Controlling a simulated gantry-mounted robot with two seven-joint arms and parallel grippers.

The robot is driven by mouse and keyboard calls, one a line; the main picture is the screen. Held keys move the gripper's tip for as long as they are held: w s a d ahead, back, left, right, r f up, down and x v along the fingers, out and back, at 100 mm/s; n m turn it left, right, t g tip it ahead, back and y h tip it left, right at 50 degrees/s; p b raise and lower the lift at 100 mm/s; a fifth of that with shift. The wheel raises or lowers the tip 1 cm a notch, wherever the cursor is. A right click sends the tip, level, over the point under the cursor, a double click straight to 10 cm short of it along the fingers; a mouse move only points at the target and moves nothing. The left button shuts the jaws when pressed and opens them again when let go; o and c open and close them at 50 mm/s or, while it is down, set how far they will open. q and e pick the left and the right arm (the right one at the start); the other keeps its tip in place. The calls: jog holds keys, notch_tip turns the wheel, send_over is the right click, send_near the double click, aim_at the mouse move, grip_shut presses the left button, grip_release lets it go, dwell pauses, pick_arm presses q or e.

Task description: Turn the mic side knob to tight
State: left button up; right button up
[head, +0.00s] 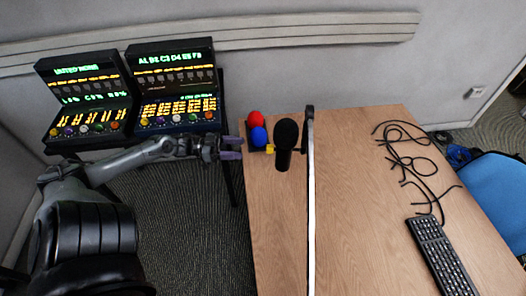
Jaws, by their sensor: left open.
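A black microphone (286,138) stands upright near the far left part of the wooden table. A small yellow piece (270,148), which may be the side knob, shows at its left side. A red ball-shaped piece (255,119) and a blue one (258,137) sit on a dark base just left of it. My left gripper (236,148) is open and empty at the table's left edge, a short way left of the yellow piece and not touching it. Its purple-grey fingertips point right. My right gripper is not in view.
A thin upright panel (311,200), seen edge-on, stands on the table (360,220) right of the microphone. Loose black cables (405,160) and a keyboard (440,255) lie at the right. Two lit consoles (84,95) stand at the back left. A blue chair (495,185) is far right.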

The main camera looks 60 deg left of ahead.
aim_at(270, 149)
pick_arm(q)
jog(key=x, duration=0.9)
jog(key=shift+w+d+b, duration=0.2)
jog(key=shift+w+b, duration=0.05)
jog(key=shift+b, duration=0.15)
jog(key=shift+c, duration=0.4)
jog(key=shift+r, duration=0.1)
jog(key=c, duration=1)
